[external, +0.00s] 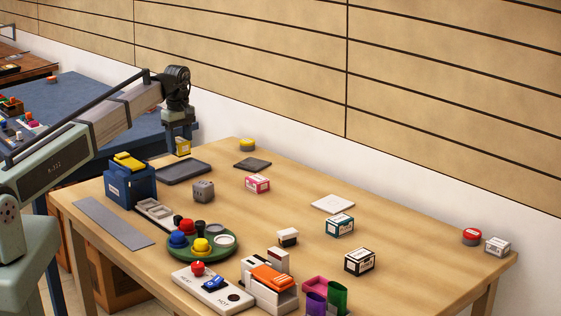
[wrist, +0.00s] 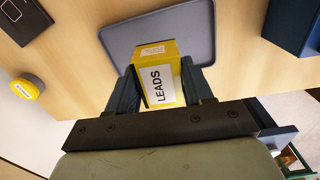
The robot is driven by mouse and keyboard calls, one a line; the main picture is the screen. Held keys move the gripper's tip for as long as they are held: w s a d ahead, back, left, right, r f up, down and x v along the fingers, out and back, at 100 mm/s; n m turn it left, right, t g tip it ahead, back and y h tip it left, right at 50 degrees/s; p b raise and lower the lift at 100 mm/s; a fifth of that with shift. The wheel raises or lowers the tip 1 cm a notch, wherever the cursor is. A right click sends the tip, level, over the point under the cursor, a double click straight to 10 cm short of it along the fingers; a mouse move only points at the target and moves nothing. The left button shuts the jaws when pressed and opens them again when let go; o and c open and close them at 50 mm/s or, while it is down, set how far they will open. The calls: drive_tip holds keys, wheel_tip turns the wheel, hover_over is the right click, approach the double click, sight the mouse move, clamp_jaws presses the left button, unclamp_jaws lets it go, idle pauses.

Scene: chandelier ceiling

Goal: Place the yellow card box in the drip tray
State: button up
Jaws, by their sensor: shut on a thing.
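The yellow card box (wrist: 157,75), with a white label reading "LEADS", is held between the two fingers of my gripper (wrist: 162,88). In the external view the yellow box (external: 183,146) hangs below my gripper (external: 180,135) near the table's far left edge. The drip tray (external: 183,172) is a dark grey, shallow, rounded tray lying flat and empty on the table. In the wrist view the tray (wrist: 200,30) lies beyond and below the box, which overlaps its near edge in the picture. The box appears to be above the table.
A blue box with a yellow top (external: 130,180) stands left of the tray. A grey cube (external: 203,191), a dark flat pad (external: 253,163) and a yellow round tin (external: 247,145) are nearby. A green round tray (external: 201,243) with coloured knobs stands nearer the front.

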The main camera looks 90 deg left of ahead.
sight(181, 171)
drive_tip(key=shift+f, duration=2.75)
drive_tip(key=shift+f, duration=0.15)
drive_tip(key=o, duration=1)
drive_tip(key=shift+o, duration=0.2)
wheel_tip(181, 171, up, 12)
drive_tip(key=shift+r, duration=0.15)
